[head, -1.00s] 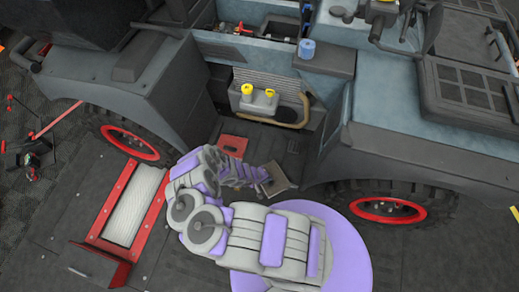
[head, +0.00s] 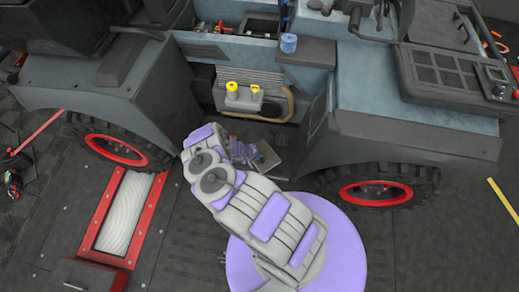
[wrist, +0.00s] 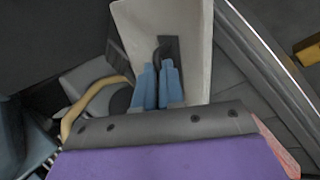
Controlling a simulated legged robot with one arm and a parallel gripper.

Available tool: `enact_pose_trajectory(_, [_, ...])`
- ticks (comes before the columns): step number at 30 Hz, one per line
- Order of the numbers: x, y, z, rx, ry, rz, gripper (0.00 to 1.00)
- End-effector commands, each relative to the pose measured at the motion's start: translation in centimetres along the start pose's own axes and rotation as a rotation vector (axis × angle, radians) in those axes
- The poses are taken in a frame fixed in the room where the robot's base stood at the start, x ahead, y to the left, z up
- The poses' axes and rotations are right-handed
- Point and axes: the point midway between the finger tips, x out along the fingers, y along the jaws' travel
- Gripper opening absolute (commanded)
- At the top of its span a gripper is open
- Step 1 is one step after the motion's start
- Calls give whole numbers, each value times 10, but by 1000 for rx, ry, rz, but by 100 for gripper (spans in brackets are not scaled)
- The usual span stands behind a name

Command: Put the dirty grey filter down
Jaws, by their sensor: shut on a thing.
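The grey filter (wrist: 183,25) is a flat, pale, dingy panel with a dark handle or slot on its face. My gripper (wrist: 158,70) has its two blue fingers closed on that dark handle. In the head view the filter (head: 268,158) is a small brownish-grey plate at the end of my arm, in front of the vehicle's open bay. It is tilted and partly hidden by the arm. I cannot tell from the head view whether it touches anything below it.
The open bay holds a white tank (head: 241,97) with yellow caps and a tan hose (head: 291,106). A blue cylinder (head: 289,43) stands on the ledge above. Wheels (head: 377,192) flank the bay. Dark floor (head: 420,250) is clear at right.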

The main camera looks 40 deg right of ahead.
Motion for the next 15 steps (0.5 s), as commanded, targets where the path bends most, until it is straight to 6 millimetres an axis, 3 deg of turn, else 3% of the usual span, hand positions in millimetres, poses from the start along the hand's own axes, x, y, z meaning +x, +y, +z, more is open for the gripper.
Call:
enact_pose_trajectory(9, [24,19,-28,6,1,-12,0])
enact_pose_trajectory(15, [24,23,-35,3,0,-3,0])
